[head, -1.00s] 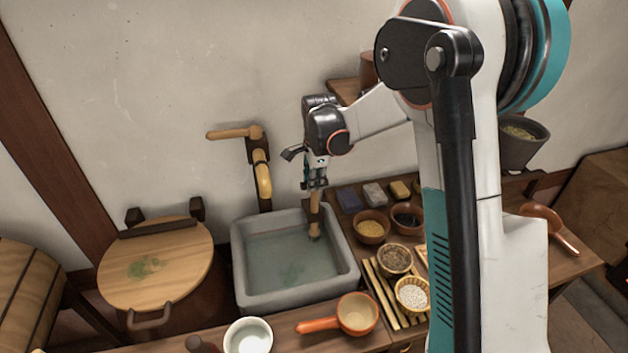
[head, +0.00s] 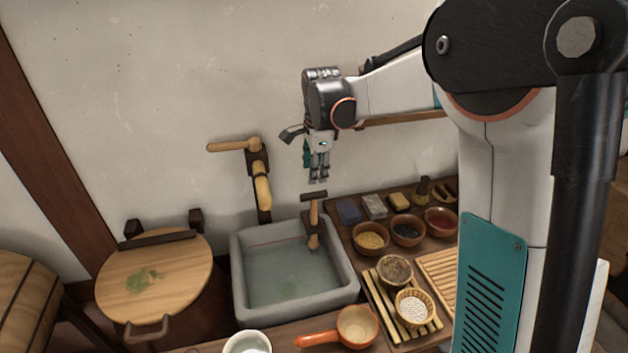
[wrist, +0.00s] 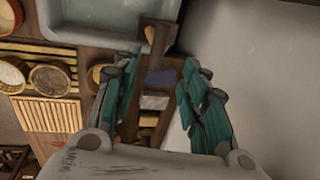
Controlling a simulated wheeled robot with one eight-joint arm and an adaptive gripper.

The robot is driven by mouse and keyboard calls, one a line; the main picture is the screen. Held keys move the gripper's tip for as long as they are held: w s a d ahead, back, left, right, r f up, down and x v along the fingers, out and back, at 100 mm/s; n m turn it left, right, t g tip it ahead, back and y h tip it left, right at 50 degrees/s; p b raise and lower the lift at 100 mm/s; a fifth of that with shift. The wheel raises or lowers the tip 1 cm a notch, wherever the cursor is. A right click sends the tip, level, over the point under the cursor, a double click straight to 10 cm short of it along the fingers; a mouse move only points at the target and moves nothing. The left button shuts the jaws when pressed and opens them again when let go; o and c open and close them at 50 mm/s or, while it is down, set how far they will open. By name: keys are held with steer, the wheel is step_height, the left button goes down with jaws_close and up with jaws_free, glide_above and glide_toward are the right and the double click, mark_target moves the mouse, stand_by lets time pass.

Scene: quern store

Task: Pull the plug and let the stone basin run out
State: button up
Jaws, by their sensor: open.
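The grey stone basin (head: 347,292) stands below the wall spout with murky greenish water (head: 290,275) in it. A wooden plug with a T-shaped handle (head: 314,198) stands upright at the basin's back right, against a dark brown piece at the rim. The drain hole is not visible. My gripper (head: 319,181) is open and empty, a little above the handle and apart from it. In the wrist view, my spread fingers (wrist: 158,65) frame the counter beside a brown wooden part (wrist: 157,36) at the basin's edge.
A wooden spout (head: 262,190) with a lever is on the wall left of my gripper. Bowls, blocks and a slatted rack (head: 390,300) crowd the counter to the right. A round wooden lid (head: 155,270) lies left.

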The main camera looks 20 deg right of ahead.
steer(key=shift+s+r, duration=0.2)
steer(key=shift+r, duration=1)
steer(key=s+r+n+t, duration=0.1)
steer(key=s+r+n, duration=0.3)
steer(key=s, duration=0.5)
steer(key=s+r+n+t, duration=0.25)
steer(key=s+n, duration=0.25)
steer(key=s, duration=0.4)
steer(key=s+f+n+t, duration=0.1)
steer(key=s+f+n, duration=0.3)
steer(key=s+n, duration=0.5)
steer(key=shift+s, duration=2.1)
steer(key=shift+d+f+t, duration=0.1)
steer(key=shift+t, duration=0.15)
stand_by(1.8)
